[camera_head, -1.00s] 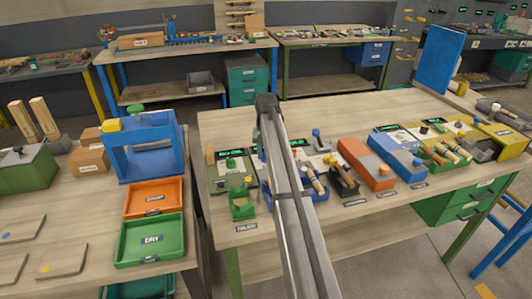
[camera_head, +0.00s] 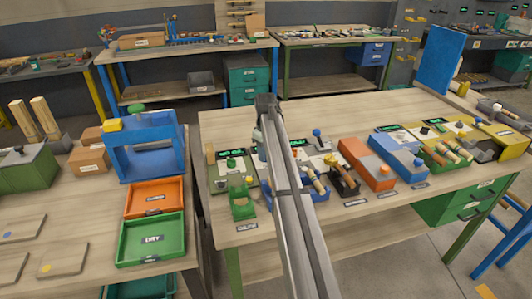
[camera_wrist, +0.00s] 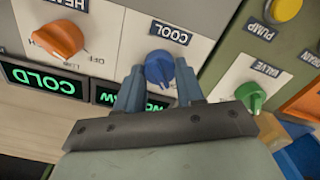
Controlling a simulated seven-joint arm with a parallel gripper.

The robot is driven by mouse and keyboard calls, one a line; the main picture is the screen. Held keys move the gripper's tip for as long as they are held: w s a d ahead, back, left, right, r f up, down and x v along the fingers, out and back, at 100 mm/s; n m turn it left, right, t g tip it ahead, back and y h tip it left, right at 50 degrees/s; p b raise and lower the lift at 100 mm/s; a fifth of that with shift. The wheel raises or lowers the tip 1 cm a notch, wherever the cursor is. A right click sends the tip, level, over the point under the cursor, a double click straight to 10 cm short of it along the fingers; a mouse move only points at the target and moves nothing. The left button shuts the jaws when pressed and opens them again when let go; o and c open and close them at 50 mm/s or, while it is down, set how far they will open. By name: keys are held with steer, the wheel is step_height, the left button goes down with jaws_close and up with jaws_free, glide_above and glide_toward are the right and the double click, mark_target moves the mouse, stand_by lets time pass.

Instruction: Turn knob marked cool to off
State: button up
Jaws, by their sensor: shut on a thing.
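The blue knob (camera_wrist: 159,68) sits on a pale panel under the upside-down COOL label (camera_wrist: 170,33) in the wrist view. My gripper (camera_wrist: 160,82) has one finger on each side of the knob and is shut on it. The knob's lower part and most of the marks around it are hidden by the fingers, so its exact setting is unclear. A green-lit display (camera_wrist: 128,98) beside it is partly covered by my gripper. In the head view my arm hides the knob and the fingertips.
An orange knob (camera_wrist: 58,40) marked HEAT, with a display (camera_wrist: 42,80) reading COLD, is left of the blue knob. A green knob (camera_wrist: 250,97) marked VALVE and a yellow PUMP button (camera_wrist: 286,9) are on the right. The head view shows open trays (camera_head: 150,258) on the left bench.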

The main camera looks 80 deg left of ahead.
steer(key=shift+n, duration=0.3)
stand_by(0.4)
steer(key=o, duration=1)
steer(key=shift+o, duration=0.2)
steer(key=shift+r, duration=0.15)
step_height(320, 180, up, 14)
steer(key=shift+f, duration=0.2)
